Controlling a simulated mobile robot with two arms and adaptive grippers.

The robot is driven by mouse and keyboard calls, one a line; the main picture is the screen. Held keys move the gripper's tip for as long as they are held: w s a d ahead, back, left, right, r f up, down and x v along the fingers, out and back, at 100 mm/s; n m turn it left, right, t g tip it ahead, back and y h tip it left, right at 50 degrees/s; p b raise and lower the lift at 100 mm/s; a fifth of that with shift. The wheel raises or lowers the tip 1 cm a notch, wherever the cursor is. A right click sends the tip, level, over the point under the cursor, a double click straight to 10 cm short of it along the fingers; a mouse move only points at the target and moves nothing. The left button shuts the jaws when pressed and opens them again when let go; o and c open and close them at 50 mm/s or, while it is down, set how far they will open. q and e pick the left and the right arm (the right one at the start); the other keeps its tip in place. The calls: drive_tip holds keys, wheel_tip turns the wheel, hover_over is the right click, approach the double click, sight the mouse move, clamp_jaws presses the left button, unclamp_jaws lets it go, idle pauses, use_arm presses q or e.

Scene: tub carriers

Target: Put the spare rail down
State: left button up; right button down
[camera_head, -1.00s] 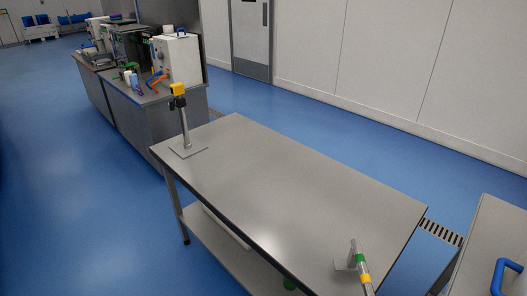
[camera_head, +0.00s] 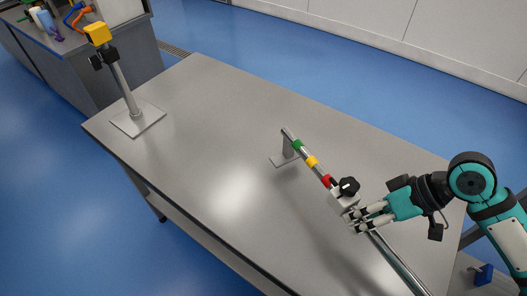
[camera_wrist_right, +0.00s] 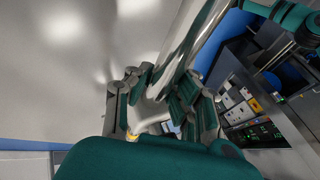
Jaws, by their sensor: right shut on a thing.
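A shiny metal rail (camera_head: 403,266) runs diagonally over the table's front right part. A grey block with a black knob (camera_head: 343,197) sits on the rail past the red band. My right gripper (camera_head: 357,219) is at the rail just beside this block. In the right wrist view the rail (camera_wrist_right: 203,38) passes between the fingers, which are shut on it. The fingers hide the contact and the edge of the block. My left gripper is out of view.
The grey table (camera_head: 215,120) is bare across its middle. A post with a yellow cap (camera_head: 122,80) stands on a square plate at its far left corner. A bench with bottles (camera_head: 75,45) is behind. A blue handle (camera_head: 484,274) shows at lower right.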

sight(317, 168)
drive_tip(key=shift+s+d+n+b, duration=0.25)
drive_tip(key=shift+s+n+b, duration=0.05)
drive_tip(key=shift+s+b, duration=0.1)
drive_tip(key=shift+w+a+r, duration=0.15)
drive_tip(key=shift+w+a, duration=0.05)
drive_tip(key=shift+w, duration=0.05)
drive_tip(key=w+a, duration=0.3)
drive_tip(key=w, duration=0.1)
drive_tip(key=w+a+f+p, duration=0.1)
drive_tip(key=w+a, duration=0.2)
drive_tip(key=w, duration=0.1)
drive_tip(key=w+a+p, duration=0.1)
drive_tip(key=w+a, duration=0.2)
drive_tip(key=w, duration=0.1)
drive_tip(key=shift+w+a+f, duration=0.2)
drive_tip(key=shift+a, duration=0.05)
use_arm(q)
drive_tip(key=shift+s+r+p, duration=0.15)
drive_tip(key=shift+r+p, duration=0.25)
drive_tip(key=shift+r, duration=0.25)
use_arm(e)
drive_tip(key=shift+f, duration=1.8)
drive_tip(key=c, duration=1.6)
unclamp_jaws()
drive_tip(key=shift+d+f, duration=0.1)
drive_tip(key=shift+f, duration=0.1)
drive_tip(key=shift+c, duration=0.2)
drive_tip(key=o, duration=0.4)
drive_tip(key=shift+s, duration=0.1)
